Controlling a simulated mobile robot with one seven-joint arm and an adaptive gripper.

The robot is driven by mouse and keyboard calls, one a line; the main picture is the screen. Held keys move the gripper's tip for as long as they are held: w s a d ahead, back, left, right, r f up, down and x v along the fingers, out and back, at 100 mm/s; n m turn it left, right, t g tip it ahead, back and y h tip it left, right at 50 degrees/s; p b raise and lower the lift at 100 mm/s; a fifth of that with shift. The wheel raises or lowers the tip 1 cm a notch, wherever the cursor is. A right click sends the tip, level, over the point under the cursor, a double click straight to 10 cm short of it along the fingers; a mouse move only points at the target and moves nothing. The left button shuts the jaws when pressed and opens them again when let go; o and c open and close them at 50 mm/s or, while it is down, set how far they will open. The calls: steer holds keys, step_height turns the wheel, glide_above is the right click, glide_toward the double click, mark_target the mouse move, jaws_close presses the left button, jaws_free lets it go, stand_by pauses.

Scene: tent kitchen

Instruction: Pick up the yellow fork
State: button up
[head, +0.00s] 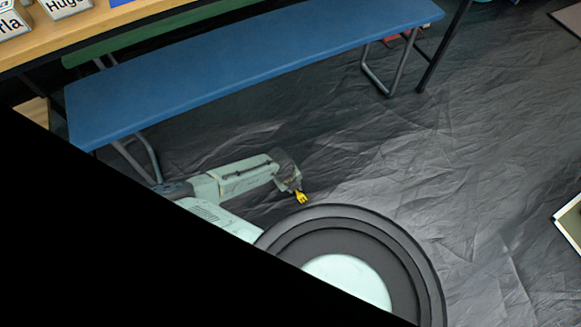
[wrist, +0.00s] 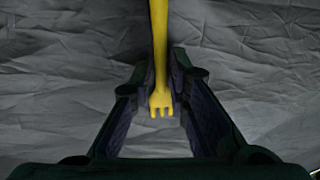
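The yellow fork (wrist: 159,60) shows in the wrist view. Its handle runs up out of the top of the picture and its tines point down, between my gripper's fingers. My gripper (wrist: 162,85) has its two dark fingers apart, one on each side of the fork, with gaps beside the tines. In the head view my gripper (head: 291,183) is low over the dark floor, and a small part of the fork (head: 301,197) shows at its tip. The rest of the fork is hidden there. Contact between fork and fingers cannot be made out.
The floor (head: 480,150) is a wrinkled grey sheet, open to the right. A long blue bench (head: 250,65) on metal legs stands behind my arm. A wooden table (head: 100,28) with name cards is at the upper left. A framed picture (head: 572,222) lies at the right edge.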

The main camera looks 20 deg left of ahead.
steer(key=shift+f, duration=0.15)
jaws_close()
steer(key=shift+r, duration=0.2)
